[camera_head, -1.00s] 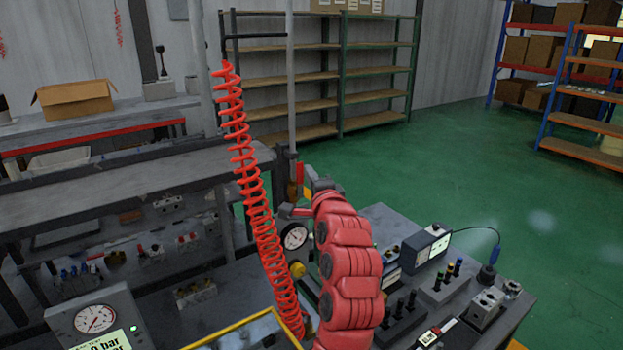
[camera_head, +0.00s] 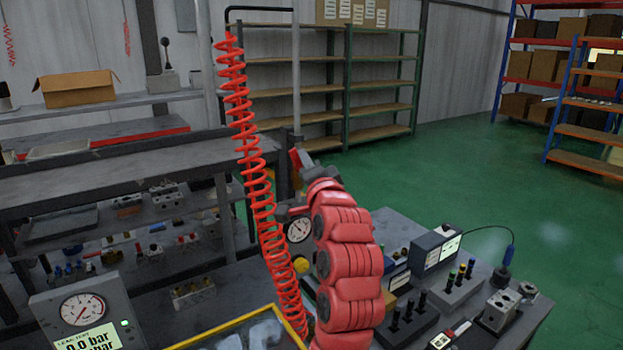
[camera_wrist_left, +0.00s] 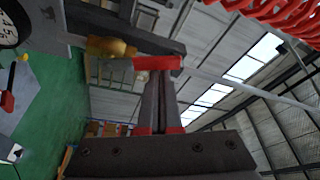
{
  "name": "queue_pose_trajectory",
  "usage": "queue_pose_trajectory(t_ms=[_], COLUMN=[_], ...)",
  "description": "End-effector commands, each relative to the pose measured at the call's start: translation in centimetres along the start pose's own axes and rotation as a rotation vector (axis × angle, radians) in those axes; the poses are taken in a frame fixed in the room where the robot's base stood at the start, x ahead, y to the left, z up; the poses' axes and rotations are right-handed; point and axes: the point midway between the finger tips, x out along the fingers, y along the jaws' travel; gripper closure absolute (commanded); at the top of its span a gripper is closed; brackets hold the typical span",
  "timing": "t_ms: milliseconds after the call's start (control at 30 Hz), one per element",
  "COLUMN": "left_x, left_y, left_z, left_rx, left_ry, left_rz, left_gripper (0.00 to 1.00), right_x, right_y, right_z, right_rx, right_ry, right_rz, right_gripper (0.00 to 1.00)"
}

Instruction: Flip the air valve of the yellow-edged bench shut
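The air valve shows best in the left wrist view, as a brass body (camera_wrist_left: 110,47) with a red lever (camera_wrist_left: 155,62). In the head view the red lever (camera_head: 295,159) is beside the upright post, tilted. My left gripper (camera_wrist_left: 160,82) has its two dark fingers close together, with the tips at the lever; I cannot tell whether they press on it. In the head view the left gripper is small and partly hidden by my red arm. A yellow edge (camera_head: 225,330) shows at the bottom of the head view. My right gripper is out of view.
A red coiled hose (camera_head: 250,165) hangs just left of my arm. A round gauge (camera_head: 299,230) sits beside the arm. A leak test display (camera_head: 85,318) reads 0.0 bar at lower left. Blocks and instruments (camera_head: 437,247) crowd the bench at right. Green floor beyond is clear.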

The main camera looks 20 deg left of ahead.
Motion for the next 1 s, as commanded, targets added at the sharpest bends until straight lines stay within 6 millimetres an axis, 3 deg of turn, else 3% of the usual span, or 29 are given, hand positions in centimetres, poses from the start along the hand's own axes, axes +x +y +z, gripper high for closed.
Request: queue_pose_trajectory(t_ms=[33,600,800,1000], left_x=[-0.3,-1.3,-1.7,-1.8], left_y=[1.0,1.0,1.2,1.5], left_z=[0.8,3.8,4.5,5.2], left_rx=[-0.042,-0.554,-0.729,-0.848], left_ry=[0.000,-0.001,0.001,-0.001], left_rz=[-0.017,-0.194,-0.254,-0.295], left_gripper=[1.00,1.00,1.00,1.00], right_x=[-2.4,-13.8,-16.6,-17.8], right_y=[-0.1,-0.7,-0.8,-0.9], right_z=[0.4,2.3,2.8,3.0], right_rx=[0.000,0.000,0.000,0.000], right_ry=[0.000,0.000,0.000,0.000], right_rz=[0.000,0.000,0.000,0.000], right_gripper=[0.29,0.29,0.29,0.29])
